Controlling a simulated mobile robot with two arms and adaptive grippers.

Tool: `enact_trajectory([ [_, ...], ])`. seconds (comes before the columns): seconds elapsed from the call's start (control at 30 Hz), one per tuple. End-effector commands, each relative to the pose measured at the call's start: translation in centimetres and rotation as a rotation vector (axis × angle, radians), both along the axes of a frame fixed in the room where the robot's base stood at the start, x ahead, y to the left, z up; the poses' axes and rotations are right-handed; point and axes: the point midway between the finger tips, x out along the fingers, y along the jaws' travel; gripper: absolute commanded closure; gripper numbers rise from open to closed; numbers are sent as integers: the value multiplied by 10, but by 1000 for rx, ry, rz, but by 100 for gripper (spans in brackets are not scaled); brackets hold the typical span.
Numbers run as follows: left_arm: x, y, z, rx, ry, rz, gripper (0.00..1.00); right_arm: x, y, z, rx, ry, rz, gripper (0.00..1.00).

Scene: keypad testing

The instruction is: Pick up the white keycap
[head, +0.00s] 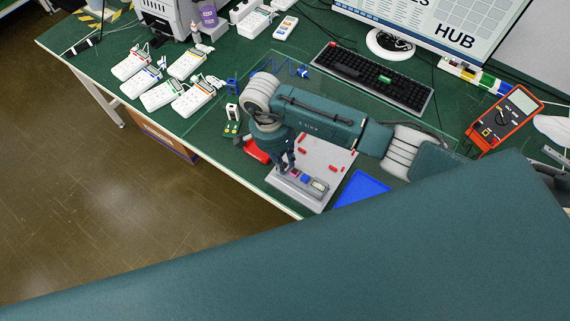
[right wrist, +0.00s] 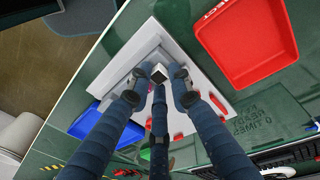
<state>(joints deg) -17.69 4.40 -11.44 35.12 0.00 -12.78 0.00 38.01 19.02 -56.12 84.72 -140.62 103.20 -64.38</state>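My right gripper (head: 287,160) points down over the grey keypad fixture (head: 312,200) on the green table. In the right wrist view its fingers (right wrist: 160,76) stand on either side of a small white keycap (right wrist: 159,73). The fingertips are very close to the keycap. I cannot tell whether they press on it or whether it is lifted off the fixture. In the head view the keycap is hidden behind the gripper. My left gripper is in neither view.
A pale plate (head: 335,158) with several red pieces adjoins the fixture. A blue tray (head: 362,188) lies right of it, and a red tray (right wrist: 245,40) lies on its other side. A keyboard (head: 375,78), monitor and red multimeter (head: 505,118) stand behind.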

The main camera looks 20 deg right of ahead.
Motion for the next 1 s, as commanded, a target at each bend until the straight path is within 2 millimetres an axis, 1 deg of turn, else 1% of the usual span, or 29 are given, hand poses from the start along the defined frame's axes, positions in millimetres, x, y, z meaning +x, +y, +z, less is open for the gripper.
enact_trajectory([
  [0.07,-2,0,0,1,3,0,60,0,0,0,0,0,0,91],
  [0.2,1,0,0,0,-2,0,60,0,0,0,0,0,0,91],
  [0.43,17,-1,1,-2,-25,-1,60,0,0,1,0,-1,0,91],
  [0.57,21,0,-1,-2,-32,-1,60,1,0,8,2,-2,1,91],
  [0.63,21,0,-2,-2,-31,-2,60,1,0,14,1,-3,0,91],
  [0.77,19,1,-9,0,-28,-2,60,2,1,36,2,-7,3,91],
  [0.87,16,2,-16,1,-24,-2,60,2,0,61,0,-9,3,91],
  [0.97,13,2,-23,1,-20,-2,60,3,0,92,1,-10,4,92],
  [1.0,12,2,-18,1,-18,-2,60,4,-1,109,-2,-13,3,92],
])
